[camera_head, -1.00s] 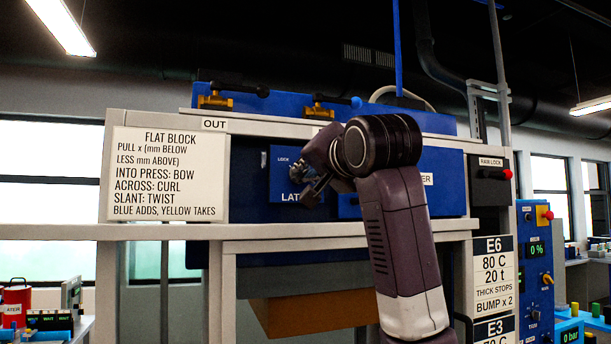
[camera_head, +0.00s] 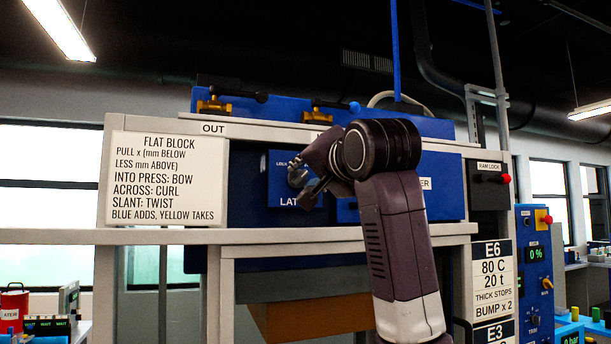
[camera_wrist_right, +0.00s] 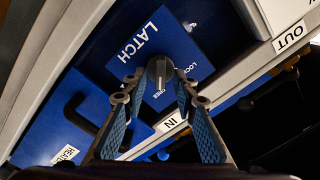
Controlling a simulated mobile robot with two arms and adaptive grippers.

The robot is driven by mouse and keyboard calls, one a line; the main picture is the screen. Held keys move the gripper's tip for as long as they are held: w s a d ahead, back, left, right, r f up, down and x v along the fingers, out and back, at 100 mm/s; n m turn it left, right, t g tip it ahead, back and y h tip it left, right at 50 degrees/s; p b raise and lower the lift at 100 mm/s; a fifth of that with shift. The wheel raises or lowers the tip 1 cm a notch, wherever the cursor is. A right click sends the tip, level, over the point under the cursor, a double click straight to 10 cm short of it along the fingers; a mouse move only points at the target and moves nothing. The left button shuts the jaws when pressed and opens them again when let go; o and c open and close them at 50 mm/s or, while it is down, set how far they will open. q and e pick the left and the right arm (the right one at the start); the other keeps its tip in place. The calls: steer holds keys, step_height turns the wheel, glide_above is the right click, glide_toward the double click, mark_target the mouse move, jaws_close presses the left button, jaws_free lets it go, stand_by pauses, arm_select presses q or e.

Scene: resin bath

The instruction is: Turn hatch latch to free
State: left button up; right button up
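The hatch latch is a grey knob (camera_wrist_right: 160,72) on a blue plate (camera_wrist_right: 172,35) marked LATCH, with LOCK and a partly covered second word beside the knob. In the head view the plate (camera_head: 281,192) is on the front of the blue machine, partly hidden by my right gripper (camera_head: 305,182). In the wrist view my right gripper (camera_wrist_right: 160,82) is open, its two blue-padded fingers on either side of the knob. Gaps show between the fingertips and the knob; I cannot tell whether the tips reach its depth. My left gripper is not in view.
A grey ledge (camera_head: 270,236) runs below the latch panel. A dark handle (camera_wrist_right: 82,112) stands out near the latch in the wrist view. A sign board (camera_head: 155,180) is at the left, and a ram lock box (camera_head: 489,192) with a red knob is at the right.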

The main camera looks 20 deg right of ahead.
steer(key=shift+s, duration=0.1)
steer(key=s, duration=1.1)
steer(key=shift+s+d, duration=0.2)
steer(key=shift+s, duration=0.2)
